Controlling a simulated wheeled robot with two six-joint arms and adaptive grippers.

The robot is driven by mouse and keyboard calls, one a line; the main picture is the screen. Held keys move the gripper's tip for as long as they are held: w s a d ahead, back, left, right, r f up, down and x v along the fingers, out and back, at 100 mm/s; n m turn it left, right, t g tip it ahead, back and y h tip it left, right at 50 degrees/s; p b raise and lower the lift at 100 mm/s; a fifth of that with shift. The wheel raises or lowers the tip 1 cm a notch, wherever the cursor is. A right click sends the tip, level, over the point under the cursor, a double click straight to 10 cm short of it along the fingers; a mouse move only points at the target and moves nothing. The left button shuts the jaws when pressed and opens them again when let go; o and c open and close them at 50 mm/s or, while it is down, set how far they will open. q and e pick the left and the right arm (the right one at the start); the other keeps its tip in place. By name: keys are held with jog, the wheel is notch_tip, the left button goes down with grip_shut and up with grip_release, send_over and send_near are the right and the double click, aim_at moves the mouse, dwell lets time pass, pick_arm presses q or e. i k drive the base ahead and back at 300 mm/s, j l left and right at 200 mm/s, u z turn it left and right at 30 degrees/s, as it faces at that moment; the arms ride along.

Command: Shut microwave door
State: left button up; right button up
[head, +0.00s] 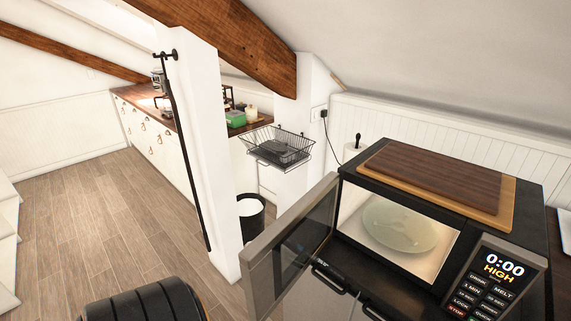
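The microwave (357,227) stands at the right with its front facing me at an angle. Its door (262,262) is open, swung out to the left from the hinge side, with a grey frame and a dark window. The lit cavity is exposed, with a round glass turntable plate (400,226) inside. The control panel (497,277) at the lower right reads 0:00 HIGH. Neither gripper's fingers show in the head view. No contact with the door is visible.
Wooden boards (435,178) lie on top of the microwave. Dark cabinet fronts with handles (330,279) show below the door. A white post (203,150), a wire basket (278,148) and a black bin (251,214) are behind.

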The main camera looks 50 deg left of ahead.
aim_at(265, 286)
jog(key=j, duration=0.5)
jog(key=k+j+z, duration=0.15)
jog(key=j, duration=0.8)
jog(key=j+z, duration=0.1)
jog(key=j, duration=0.4)
jog(key=k+j+z, duration=0.1)
jog(key=j, duration=0.4)
jog(key=k, duration=0.05)
